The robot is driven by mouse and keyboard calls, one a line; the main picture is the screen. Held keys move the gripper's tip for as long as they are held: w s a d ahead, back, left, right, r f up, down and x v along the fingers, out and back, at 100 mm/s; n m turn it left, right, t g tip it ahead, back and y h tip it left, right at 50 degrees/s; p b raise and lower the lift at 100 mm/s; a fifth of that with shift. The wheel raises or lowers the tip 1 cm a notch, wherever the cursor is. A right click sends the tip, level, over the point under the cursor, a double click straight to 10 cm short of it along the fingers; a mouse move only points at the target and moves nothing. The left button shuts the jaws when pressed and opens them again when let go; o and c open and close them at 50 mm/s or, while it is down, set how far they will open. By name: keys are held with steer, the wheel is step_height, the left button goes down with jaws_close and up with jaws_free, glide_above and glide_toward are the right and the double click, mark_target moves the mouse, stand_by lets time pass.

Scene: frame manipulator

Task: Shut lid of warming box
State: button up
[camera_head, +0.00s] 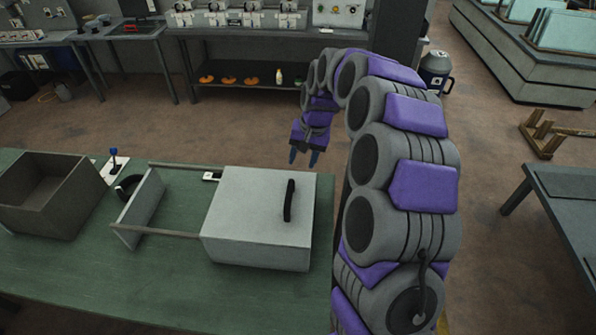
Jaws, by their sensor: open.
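The box that looks like the warming box (258,225) is light grey and stands on the green table. A black handle (289,200) is on its top. A grey upright panel (140,208) stands out to its left, joined to it by two rails. I cannot tell which part is the lid. My gripper (304,158) is open and empty, pointing down above the box's far right corner and apart from it. The inside of the box is hidden.
An open grey bin (48,190) stands at the table's left. A blue-knobbed lever (114,158) and a black round item (129,186) sit near the panel. The green table's (110,265) front left is clear. A workbench (230,32) stands behind, another table (570,220) at right.

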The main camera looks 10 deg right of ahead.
steer(key=r, duration=0.2)
steer(key=shift+s+d+r, duration=0.1)
steer(key=shift+d+r, duration=0.1)
steer(key=shift+r, duration=0.15)
steer(key=s+a+n+g+b, duration=0.1)
steer(key=s+a+n+b, duration=0.15)
steer(key=s, duration=0.65)
steer(key=s+a+n+b, duration=0.1)
steer(key=s+a+b, duration=0.2)
steer(key=s, duration=0.6)
steer(key=s+d+f+h+b, duration=0.1)
steer(key=s+f+b, duration=0.2)
steer(key=s, duration=0.8)
steer(key=s+d+f+g+h+b, duration=0.1)
steer(key=s+f+b, duration=0.2)
steer(key=s, duration=0.9)
step_height(320, 180, down, 3)
steer(key=shift+s+d+r+g, duration=0.1)
steer(key=shift+s+d+g, duration=0.1)
steer(key=shift+g, duration=0.1)
steer(key=shift+n, duration=0.25)
